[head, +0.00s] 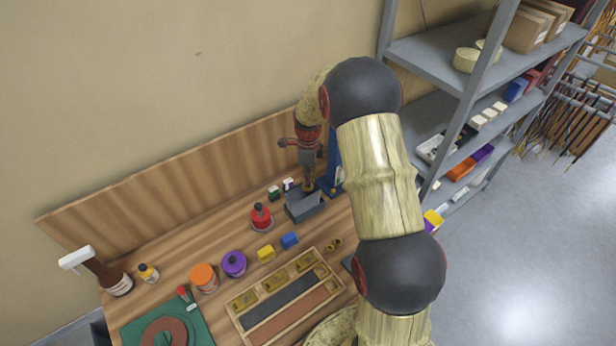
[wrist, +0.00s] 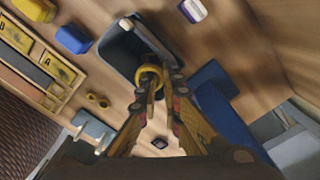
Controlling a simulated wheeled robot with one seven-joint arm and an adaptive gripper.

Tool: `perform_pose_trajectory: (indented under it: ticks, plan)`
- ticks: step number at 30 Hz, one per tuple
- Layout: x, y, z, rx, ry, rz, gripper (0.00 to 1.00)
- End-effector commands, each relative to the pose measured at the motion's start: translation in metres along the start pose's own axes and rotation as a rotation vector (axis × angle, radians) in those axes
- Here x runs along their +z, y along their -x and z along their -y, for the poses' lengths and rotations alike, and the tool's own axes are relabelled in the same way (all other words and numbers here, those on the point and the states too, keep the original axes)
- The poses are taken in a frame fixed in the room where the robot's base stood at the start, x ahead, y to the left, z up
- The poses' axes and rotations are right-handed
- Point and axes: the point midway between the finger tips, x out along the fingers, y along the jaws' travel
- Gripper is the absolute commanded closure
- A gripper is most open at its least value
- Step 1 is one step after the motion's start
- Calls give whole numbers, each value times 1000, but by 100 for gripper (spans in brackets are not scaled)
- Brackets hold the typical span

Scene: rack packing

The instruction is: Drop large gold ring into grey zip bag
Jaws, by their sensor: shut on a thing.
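My gripper (wrist: 150,88) points down at the table and is shut on the large gold ring (wrist: 149,70), which sits between its fingertips. In the wrist view the ring appears over the open grey zip bag (wrist: 118,54), a dark grey pouch with a pale bar along one edge. In the head view my gripper (head: 308,186) is just above the grey bag (head: 305,208), near the back of the table. Whether the ring touches the bag cannot be told.
Smaller gold rings (head: 333,244) lie in front of the bag. A blue holder (head: 335,172) stands close on the right. A blue block (head: 289,240), yellow block (head: 266,254) and red bottle (head: 261,217) are to the left. A compartment tray (head: 240,322) lies in front.

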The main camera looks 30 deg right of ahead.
Motion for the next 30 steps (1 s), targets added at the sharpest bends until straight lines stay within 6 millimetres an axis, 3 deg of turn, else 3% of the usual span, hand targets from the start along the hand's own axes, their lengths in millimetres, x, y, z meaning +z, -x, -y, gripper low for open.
perform_pose_trajectory:
  ticks: [8,9,19,30]
  plan:
    - [0,-1,0,-1,0,0,100]
    - [0,-1,0,-1,0,0,91]
    - [0,-1,0,-1,0,0,72]
    - [0,3,1,-3,0,1,72]
